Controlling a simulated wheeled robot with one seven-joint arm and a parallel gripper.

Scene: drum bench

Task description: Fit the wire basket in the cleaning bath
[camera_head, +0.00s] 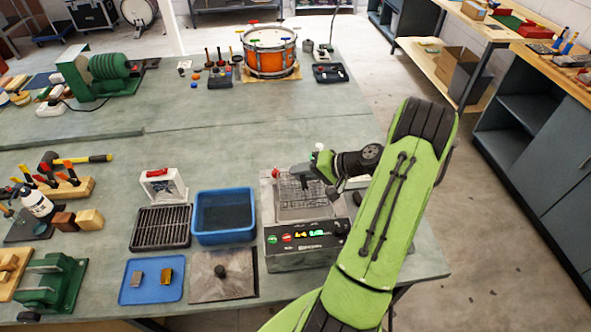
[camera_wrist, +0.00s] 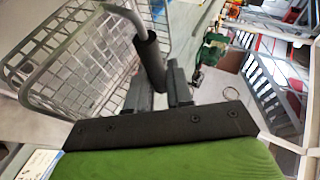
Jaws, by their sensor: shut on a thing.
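The cleaning bath (camera_head: 300,258) is a metal box with a lit control panel, near the front right of the bench. The wire basket (camera_head: 297,188) shows over its open tank in the head view, partly covered by my gripper. I cannot tell how deep it sits or whether it touches the rim. In the wrist view the basket (camera_wrist: 75,58) fills the upper left, tilted in the picture. My gripper (camera_head: 315,172) is shut on the basket's dark handle grip, and the fingers (camera_wrist: 160,88) show at its lower end in the wrist view.
Left of the bath are a blue tub (camera_head: 250,234), a square lid (camera_head: 222,288) with a knob, a black rack (camera_head: 162,228) and a blue tray (camera_head: 135,292) with two small blocks. A drum (camera_head: 270,60) stands far back. Bare bench lies behind the bath.

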